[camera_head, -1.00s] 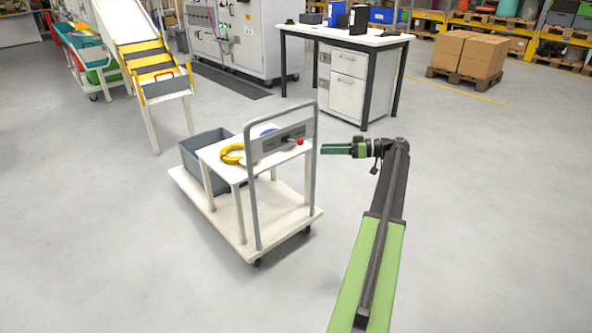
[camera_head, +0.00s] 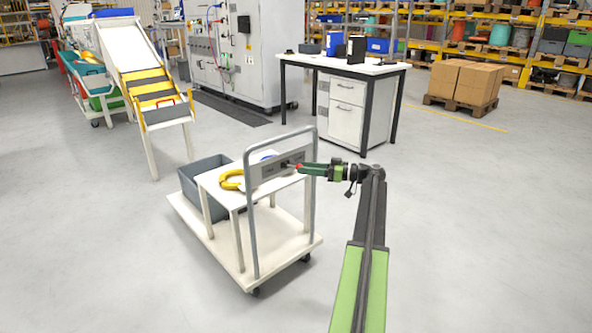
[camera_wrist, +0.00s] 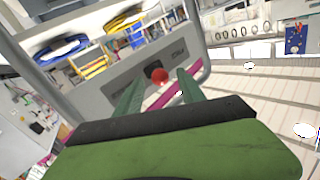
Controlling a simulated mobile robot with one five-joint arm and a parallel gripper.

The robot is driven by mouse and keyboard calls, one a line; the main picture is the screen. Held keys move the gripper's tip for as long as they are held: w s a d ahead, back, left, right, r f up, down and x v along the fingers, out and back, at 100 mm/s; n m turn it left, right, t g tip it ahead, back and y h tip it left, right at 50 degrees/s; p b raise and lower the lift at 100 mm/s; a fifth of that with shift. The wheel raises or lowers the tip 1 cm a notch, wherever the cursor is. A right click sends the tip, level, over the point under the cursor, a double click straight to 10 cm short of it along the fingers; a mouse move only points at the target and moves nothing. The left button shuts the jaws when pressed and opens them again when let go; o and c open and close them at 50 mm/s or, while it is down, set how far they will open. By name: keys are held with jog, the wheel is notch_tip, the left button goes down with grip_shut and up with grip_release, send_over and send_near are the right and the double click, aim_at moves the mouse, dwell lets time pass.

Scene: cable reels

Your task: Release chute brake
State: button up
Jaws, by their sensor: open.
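A grey panel (camera_head: 278,167) is fixed across the upright handle frame of a white cart. A lever with a red ball knob (camera_head: 299,167) sticks out of it; a brake label cannot be read. In the wrist view the red knob (camera_wrist: 159,76) stands by a dark slot in the panel (camera_wrist: 120,85). My gripper (camera_head: 303,169) is at the knob, pointing left. In the wrist view its open green fingers (camera_wrist: 158,84) lie on either side of the knob in the picture. I cannot tell whether they touch it. A sloped chute (camera_head: 140,62) with yellow bars stands at the back left.
The cart (camera_head: 215,243) carries a small white table with a yellow ring (camera_head: 232,180), and a grey bin (camera_head: 203,168). The grey handle frame (camera_head: 250,225) stands close to my gripper. A desk (camera_head: 345,65) is behind.

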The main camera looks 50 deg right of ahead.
jog(key=shift+x, duration=1.5)
